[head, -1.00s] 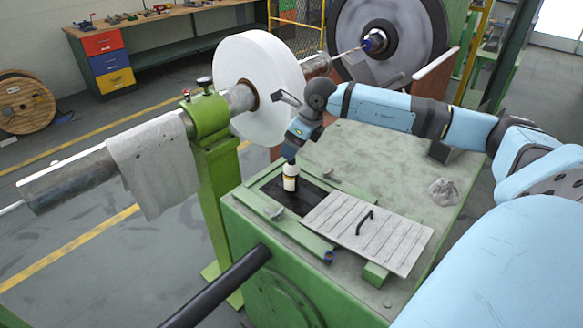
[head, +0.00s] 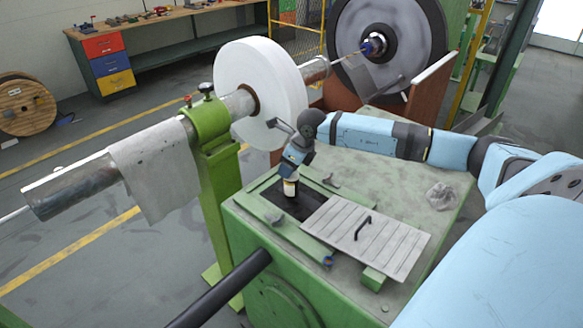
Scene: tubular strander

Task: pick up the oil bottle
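The oil bottle (head: 290,188) is small and pale with a dark and yellowish label. It shows upright in the head view, at the dark opening in the top of the green machine housing (head: 400,180). My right gripper (head: 289,174) points down directly over the bottle and hides its upper part. The fingers are too small and covered to tell whether they are closed on it. I cannot tell whether the bottle's base rests on a surface. My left gripper is not in view.
A ribbed grey cover (head: 385,240) with a black handle lies beside the opening. A crumpled clear piece (head: 442,196) lies farther right on the housing. A large white reel (head: 270,85) and a green post (head: 218,190) stand close on the left.

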